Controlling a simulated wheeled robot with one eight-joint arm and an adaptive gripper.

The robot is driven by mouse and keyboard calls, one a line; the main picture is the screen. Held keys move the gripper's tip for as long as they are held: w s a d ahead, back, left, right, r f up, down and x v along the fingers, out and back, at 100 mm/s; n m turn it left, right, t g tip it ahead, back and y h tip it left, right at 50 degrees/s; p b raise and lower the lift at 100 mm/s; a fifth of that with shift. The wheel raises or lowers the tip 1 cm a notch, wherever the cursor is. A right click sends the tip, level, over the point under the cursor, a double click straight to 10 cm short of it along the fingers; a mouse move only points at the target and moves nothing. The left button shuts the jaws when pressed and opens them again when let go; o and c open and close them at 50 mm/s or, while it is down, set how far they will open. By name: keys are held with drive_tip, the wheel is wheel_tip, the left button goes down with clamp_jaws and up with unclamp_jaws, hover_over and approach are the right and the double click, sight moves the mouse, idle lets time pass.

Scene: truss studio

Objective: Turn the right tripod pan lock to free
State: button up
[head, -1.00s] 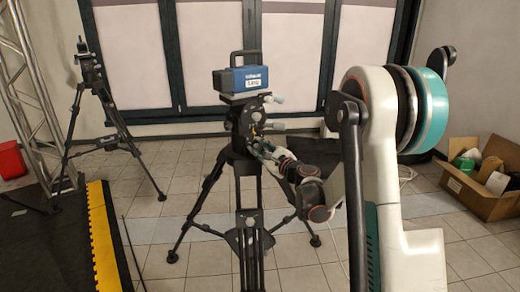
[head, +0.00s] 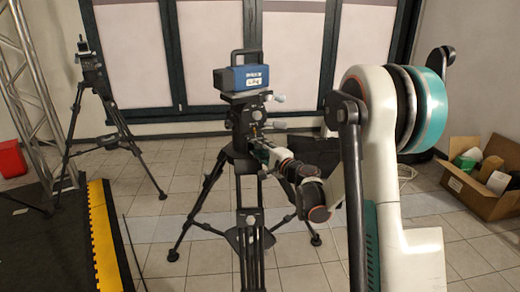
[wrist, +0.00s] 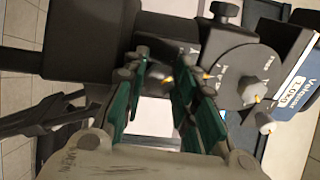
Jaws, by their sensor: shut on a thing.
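The right tripod (head: 240,150) stands near the middle of the head view, with a dark head and a blue box on top (head: 243,77). My gripper (head: 255,142) is at the tripod head, just below the box. In the wrist view, its two green-padded fingers (wrist: 162,68) are close around a small dark part with an orange mark, which I take as the pan lock (wrist: 168,79). The fingers hide most of it, and its exact angle is unclear. A round dial with a pale pointer (wrist: 240,82) shows to the right of the fingers.
The blue weight box (wrist: 294,95) is at the right of the wrist view. A second tripod (head: 95,90) stands at the left by a truss (head: 30,90). A black mat with a yellow edge (head: 102,225) lies front left. A cardboard box (head: 475,195) sits at right.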

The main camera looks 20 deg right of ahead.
drive_tip(key=shift+n, duration=0.5)
drive_tip(key=o, duration=1)
drive_tip(key=shift+o, duration=0.2)
drive_tip(key=shift+s, duration=0.1)
drive_tip(key=s+d, duration=0.1)
drive_tip(key=s, duration=0.6)
drive_tip(key=shift+s+d, duration=0.2)
drive_tip(key=shift+s, duration=0.15)
